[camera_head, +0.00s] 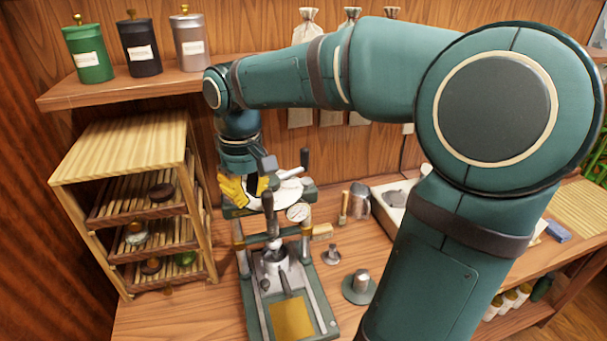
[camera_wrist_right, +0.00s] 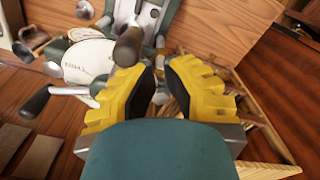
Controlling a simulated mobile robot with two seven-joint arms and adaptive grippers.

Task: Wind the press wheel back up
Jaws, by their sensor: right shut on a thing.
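The press (camera_head: 330,322) stands on the bench in the head view, with a green base, two side columns and a metal ram in the middle. A dark upright handle (camera_head: 268,215) rises at its top; a dark rounded handle end (camera_wrist_right: 130,46) shows at the fingertips in the right wrist view. My right gripper (camera_head: 247,188), with yellow fingers, is behind the upright handle and shut on a handle. In the right wrist view my right gripper (camera_wrist_right: 155,75) shows a narrow gap; the exact contact is hidden. The wheel's rim cannot be made out. My left gripper is out of view.
A slatted wooden rack (camera_head: 120,165) with dark cakes stands close left of the press. A shelf with canisters (camera_head: 193,42) hangs above. My right arm crosses the view.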

